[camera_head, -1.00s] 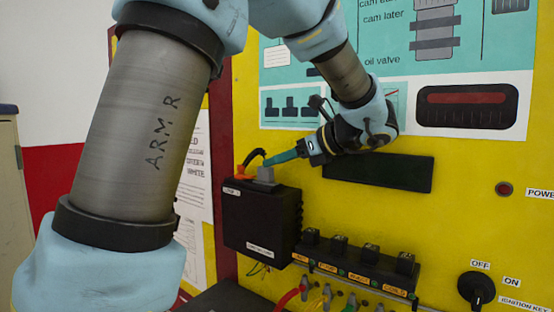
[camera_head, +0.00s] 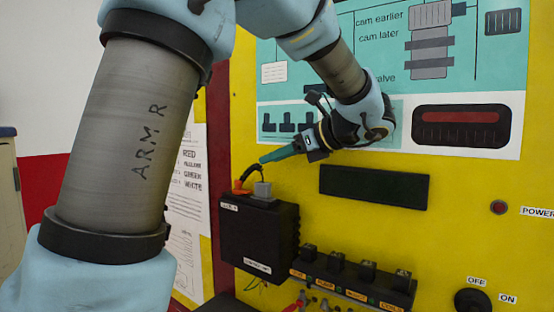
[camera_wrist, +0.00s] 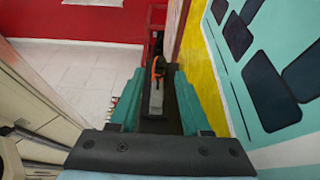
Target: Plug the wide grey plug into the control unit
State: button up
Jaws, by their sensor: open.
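The control unit (camera_head: 258,238) is a black box on the yellow panel. The wide grey plug (camera_head: 262,189) stands upright on top of it and appears seated there; the joint itself is too small to make out. My gripper (camera_head: 268,157) has teal fingers and is above the plug, apart from it. In the wrist view my gripper (camera_wrist: 158,103) is open and empty, with the grey plug (camera_wrist: 154,103) showing beyond the gap between the fingers.
An orange connector (camera_head: 240,187) with a black cable sits left of the grey plug. A row of black coils (camera_head: 352,278) is lower right of the unit. A dark bar (camera_head: 374,187) is on the panel to the right.

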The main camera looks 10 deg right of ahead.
jog(key=o, duration=0.4)
jog(key=b+v, duration=0.3)
jog(key=v, duration=0.7)
jog(key=shift+s+d+r, duration=0.1)
jog(key=shift+s+d, duration=0.15)
jog(key=shift+s, duration=0.05)
jog(key=shift+s, duration=0.1)
